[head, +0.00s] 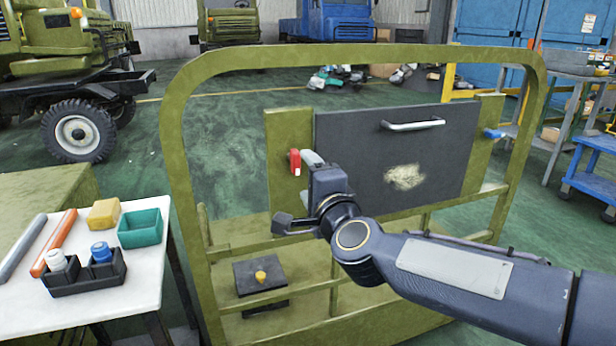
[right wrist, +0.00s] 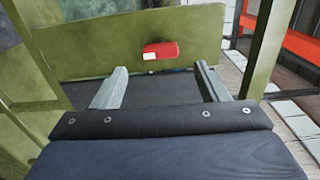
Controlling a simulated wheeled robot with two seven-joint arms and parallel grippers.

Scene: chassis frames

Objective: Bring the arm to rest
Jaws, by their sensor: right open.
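My right arm reaches in from the right in the head view, and its gripper (head: 300,190) is in front of the olive frame (head: 178,130). In the right wrist view its two grey fingers (right wrist: 160,88) stand wide apart with nothing between them. A small red latch (head: 295,161) sits on the olive post left of the dark panel; it also shows in the right wrist view (right wrist: 161,50), beyond the fingertips and apart from them. The dark panel (head: 350,150) has a silver handle (head: 412,125) and a pale worn patch. My left gripper is not in view.
A white table (head: 130,290) at the left holds a teal bin (head: 140,228), a yellow block (head: 104,214), a black holder (head: 88,277) with bottles, and grey and orange rods. A dark box with a yellow knob (head: 261,276) sits low inside the frame. A blue latch (head: 492,134) is at the panel's right.

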